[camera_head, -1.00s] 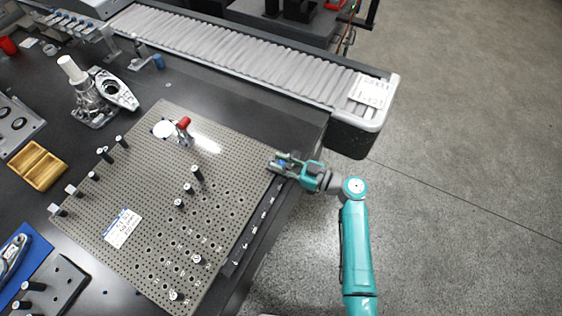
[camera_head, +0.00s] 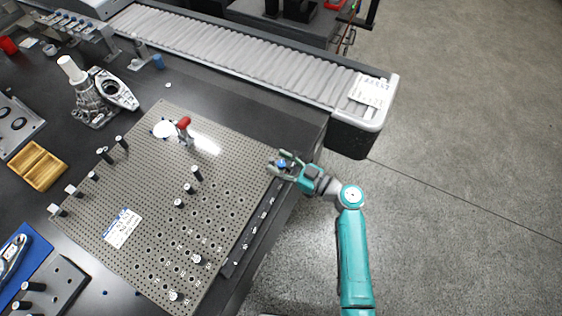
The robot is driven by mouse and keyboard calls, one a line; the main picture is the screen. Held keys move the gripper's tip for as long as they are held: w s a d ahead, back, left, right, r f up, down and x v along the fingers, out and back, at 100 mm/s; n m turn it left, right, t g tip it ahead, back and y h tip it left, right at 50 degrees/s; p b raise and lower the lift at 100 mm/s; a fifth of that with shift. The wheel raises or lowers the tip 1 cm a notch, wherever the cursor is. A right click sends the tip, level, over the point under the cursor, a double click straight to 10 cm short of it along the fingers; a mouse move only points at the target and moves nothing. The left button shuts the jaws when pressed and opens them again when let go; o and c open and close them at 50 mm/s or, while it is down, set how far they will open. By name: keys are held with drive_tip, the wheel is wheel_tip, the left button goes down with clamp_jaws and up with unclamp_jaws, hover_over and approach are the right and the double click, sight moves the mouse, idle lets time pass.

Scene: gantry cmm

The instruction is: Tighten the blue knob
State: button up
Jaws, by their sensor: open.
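The blue knob (camera_head: 282,163) is a small blue spot at the right corner of the perforated fixture plate (camera_head: 142,190), by the dark table's edge. My gripper (camera_head: 279,162) is open, with its fingers on either side of the knob. Whether the fingers touch the knob is too small to tell. The fingers partly hide the knob and whatever it sits on.
Several black posts, such as one near the plate's middle (camera_head: 196,173), and a red-handled clamp (camera_head: 184,124) stand on the plate. A roller conveyor (camera_head: 240,55) runs behind the table. A metal casting (camera_head: 95,95) and wooden tray (camera_head: 37,166) lie left. Open floor lies right.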

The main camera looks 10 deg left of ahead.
drive_tip(key=v, duration=1.2)
drive_tip(key=shift+w+d+n+g+y, duration=0.7)
drive_tip(key=shift+w+n+g, duration=1.5)
drive_tip(key=shift+g, duration=1.2)
drive_tip(key=a, duration=1.1)
drive_tip(key=shift+w+f, duration=0.1)
drive_tip(key=shift+w, duration=0.1)
clamp_jaws()
